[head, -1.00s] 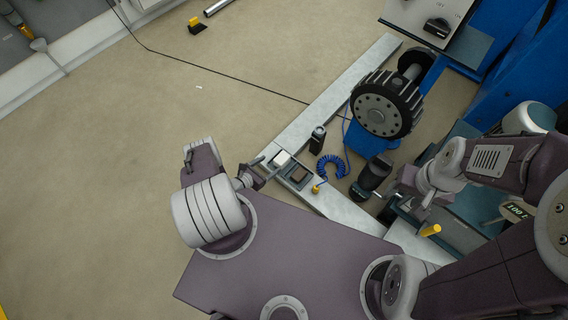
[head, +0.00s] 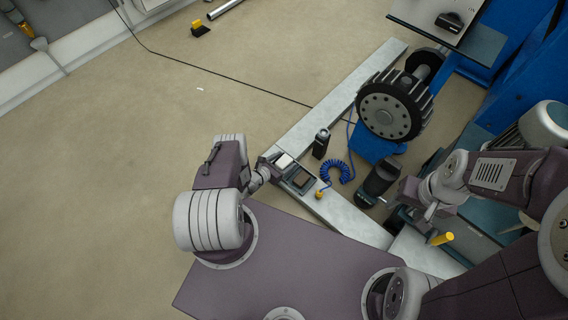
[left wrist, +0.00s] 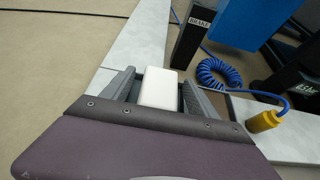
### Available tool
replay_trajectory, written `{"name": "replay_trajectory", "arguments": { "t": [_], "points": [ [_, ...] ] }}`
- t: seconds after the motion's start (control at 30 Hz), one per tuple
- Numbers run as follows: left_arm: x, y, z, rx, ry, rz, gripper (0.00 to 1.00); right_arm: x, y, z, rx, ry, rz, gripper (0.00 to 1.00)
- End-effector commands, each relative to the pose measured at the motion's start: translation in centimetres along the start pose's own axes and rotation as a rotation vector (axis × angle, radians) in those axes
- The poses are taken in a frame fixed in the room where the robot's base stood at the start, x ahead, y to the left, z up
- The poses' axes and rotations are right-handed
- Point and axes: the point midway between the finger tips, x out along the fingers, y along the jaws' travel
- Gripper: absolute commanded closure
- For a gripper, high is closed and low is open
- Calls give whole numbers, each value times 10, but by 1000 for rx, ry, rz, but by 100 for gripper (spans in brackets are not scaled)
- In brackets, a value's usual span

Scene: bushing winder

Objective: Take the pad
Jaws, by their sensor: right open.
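A small white pad (head: 284,161) lies by a dark tray (head: 301,180) on the pale grey beam. In the left wrist view the white pad (left wrist: 159,88) shows as a rounded block between the fingers of my left gripper (left wrist: 160,84). Narrow gaps seem to show on both sides of it, so the fingers look open around it. The pad's near end is hidden behind the gripper body. In the head view my left gripper (head: 270,166) is at the pad's left side. My right gripper (head: 420,211) is open and empty above the right side of the bench.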

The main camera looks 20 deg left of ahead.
Motion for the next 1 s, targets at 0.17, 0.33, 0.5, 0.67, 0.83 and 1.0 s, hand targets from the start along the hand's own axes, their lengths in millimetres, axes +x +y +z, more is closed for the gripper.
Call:
{"name": "replay_trajectory", "arguments": {
  "t": [0.17,0.33,0.5,0.67,0.83,1.0],
  "points": [
    [0,0,0,0,0,0,85,0,0,0,0,0,0,46],
    [0,0,0,0,0,0,94,0,0,0,0,0,0,46],
    [-3,0,5,0,0,-1,94,-5,0,0,0,0,0,46],
    [-13,0,26,0,-1,0,94,-25,0,-3,0,0,0,46],
    [-26,-19,52,0,2,-8,94,-54,-1,-6,0,0,0,46],
    [-39,-60,73,2,3,-10,94,-82,-2,-9,0,0,0,46]
  ]
}}
